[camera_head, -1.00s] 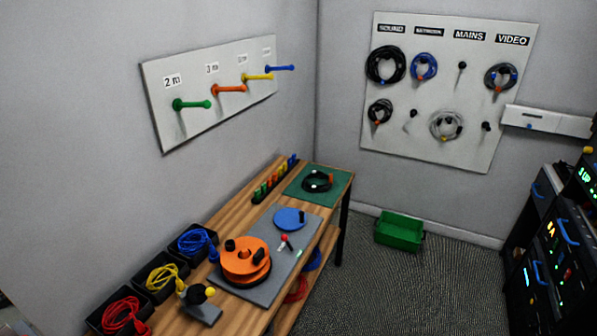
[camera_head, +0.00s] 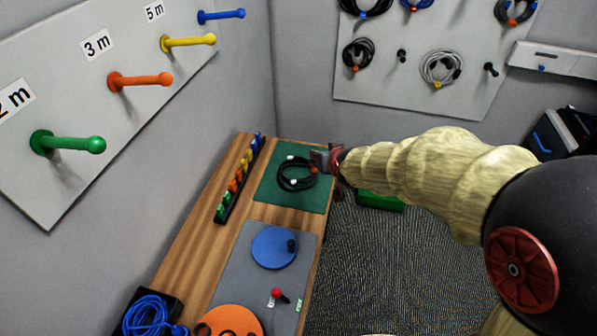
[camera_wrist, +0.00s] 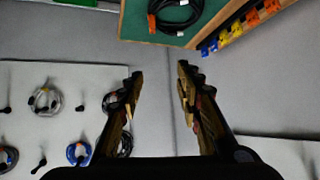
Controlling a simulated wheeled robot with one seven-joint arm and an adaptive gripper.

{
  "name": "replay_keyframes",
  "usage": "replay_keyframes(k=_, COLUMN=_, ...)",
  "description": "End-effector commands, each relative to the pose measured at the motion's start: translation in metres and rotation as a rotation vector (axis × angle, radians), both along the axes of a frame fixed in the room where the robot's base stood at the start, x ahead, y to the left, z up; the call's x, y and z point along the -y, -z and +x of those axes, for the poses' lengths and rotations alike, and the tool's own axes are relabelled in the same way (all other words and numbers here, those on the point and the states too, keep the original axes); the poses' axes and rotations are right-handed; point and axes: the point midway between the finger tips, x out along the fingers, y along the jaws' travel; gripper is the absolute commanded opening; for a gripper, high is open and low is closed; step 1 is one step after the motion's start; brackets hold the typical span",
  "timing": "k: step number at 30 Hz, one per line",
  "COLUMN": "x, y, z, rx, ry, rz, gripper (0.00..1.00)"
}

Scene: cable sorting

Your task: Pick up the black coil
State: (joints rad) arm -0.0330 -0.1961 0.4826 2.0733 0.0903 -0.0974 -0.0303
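The black coil (camera_head: 281,176) lies on the green mat (camera_head: 275,203) at the far end of the wooden bench, with white and orange parts on it. My gripper (camera_head: 328,160) is by the mat's right edge, just right of the coil, and appears raised above it. The wrist view shows the coil (camera_wrist: 172,27) at the top, on the mat (camera_wrist: 132,28), beyond my fingertips. There my gripper (camera_wrist: 160,76) has its two fingers apart with nothing between them.
A rack of coloured clips (camera_head: 235,183) runs left of the mat. A blue disc (camera_head: 268,247) and an orange reel (camera_head: 230,322) sit nearer on the bench. Pegs stick out of the left wall board (camera_head: 60,190). A green bin (camera_head: 380,203) is on the floor, partly behind my arm.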

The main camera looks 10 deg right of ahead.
Motion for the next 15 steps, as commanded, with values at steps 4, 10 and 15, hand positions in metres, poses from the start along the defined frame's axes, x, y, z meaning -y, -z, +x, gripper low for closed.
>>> replay_keyframes(k=4, x=0.001, y=0.069, z=0.055, rx=0.094, ry=0.022, rz=-0.010, gripper=0.35)
replay_keyframes(k=10, x=0.006, y=0.139, z=0.088, rx=0.220, ry=0.051, rz=-0.034, gripper=0.35)
replay_keyframes(k=15, x=0.009, y=0.168, z=0.094, rx=0.282, ry=0.062, rz=-0.048, gripper=0.35)
